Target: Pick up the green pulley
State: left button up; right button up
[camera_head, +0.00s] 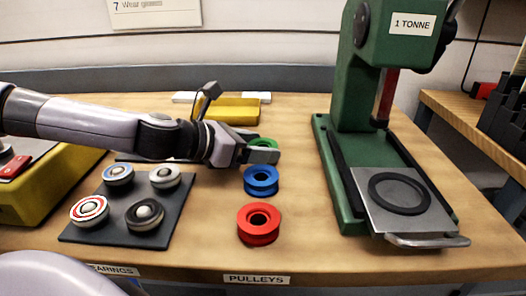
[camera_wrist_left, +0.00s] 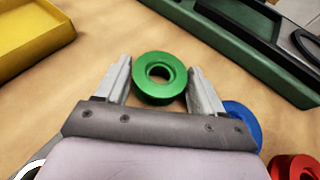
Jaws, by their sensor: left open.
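The green pulley (camera_head: 262,143) lies on the wooden bench, behind the blue pulley (camera_head: 261,180) and the red pulley (camera_head: 259,224). In the head view it is partly hidden by my left gripper (camera_head: 262,152). In the left wrist view the green pulley (camera_wrist_left: 160,76) shows whole, with its centre hole. It sits between the spread fingertips of my open left gripper (camera_wrist_left: 160,80), at about the level of the tips, with a small gap on the left side. My right gripper is not in view.
A dark mat (camera_head: 84,228) with several bearings lies on the left. A green press (camera_head: 352,120) stands on the right. A yellow tray (camera_head: 236,110) is behind the pulleys. The blue pulley is close beside the left gripper's right finger.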

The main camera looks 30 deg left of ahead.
pick_arm(q)
jog(key=c, duration=0.8)
jog(key=shift+r, duration=0.15)
